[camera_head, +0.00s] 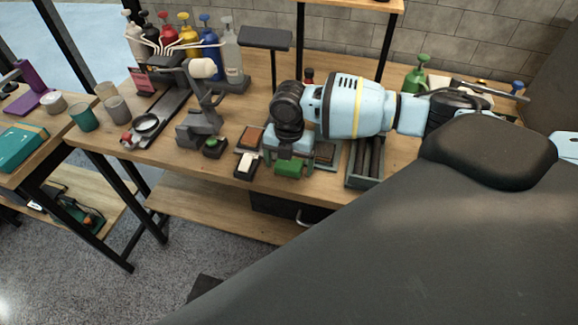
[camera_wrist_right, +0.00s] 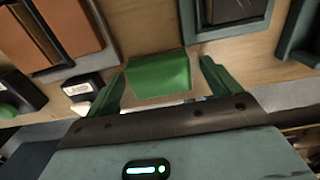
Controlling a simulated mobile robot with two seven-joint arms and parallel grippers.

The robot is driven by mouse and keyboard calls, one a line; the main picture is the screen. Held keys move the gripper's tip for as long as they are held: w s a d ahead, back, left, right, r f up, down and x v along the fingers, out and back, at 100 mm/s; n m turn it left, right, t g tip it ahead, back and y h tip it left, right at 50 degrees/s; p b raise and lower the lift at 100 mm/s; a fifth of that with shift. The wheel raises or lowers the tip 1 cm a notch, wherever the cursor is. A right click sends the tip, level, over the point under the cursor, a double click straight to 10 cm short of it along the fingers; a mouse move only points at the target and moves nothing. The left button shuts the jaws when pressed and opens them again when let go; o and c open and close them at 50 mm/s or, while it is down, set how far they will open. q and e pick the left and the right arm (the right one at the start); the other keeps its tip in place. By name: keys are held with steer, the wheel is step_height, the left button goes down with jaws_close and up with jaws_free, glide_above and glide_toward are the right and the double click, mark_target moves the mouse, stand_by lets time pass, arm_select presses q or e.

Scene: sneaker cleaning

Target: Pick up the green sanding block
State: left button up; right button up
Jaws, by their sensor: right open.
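The green sanding block (camera_head: 290,169) lies near the front edge of the wooden workbench. My right gripper (camera_head: 288,158) is above it, pointing down, with its fingers open. In the right wrist view the green block (camera_wrist_right: 158,75) shows between the two fingertips of the right gripper (camera_wrist_right: 163,82), a finger on either side. A narrow gap shows at the right finger; at the left finger I cannot tell whether it touches. The gripper partly covers the block in the head view. My left gripper is not in view.
A black block with a white top (camera_head: 246,163) and a brown pad in a dark tray (camera_head: 249,138) lie close on the left. A dark compartment tray (camera_head: 366,162) is on the right. Spray bottles (camera_head: 189,38) stand behind. The bench's front edge is near.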

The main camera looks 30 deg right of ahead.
mark_target(289, 163)
steer(key=shift+c, duration=0.3)
steer(key=c, duration=1.1)
steer(key=shift+r, duration=0.15)
steer(key=shift+r, duration=0.5)
step_height(289, 163, up, 2)
steer(key=shift+w+r, duration=0.1)
steer(key=shift+r, duration=0.1)
steer(key=s+a, duration=0.2)
steer(key=s, duration=0.2)
steer(key=s+a+r, duration=0.1)
steer(key=s+a, duration=0.2)
steer(key=s, duration=0.2)
steer(key=s+a, duration=0.3)
steer(key=s, duration=0.1)
steer(key=shift+s+a+r+p, duration=0.15)
steer(key=shift+s+a+p, duration=0.05)
steer(key=shift+s+p, duration=0.2)
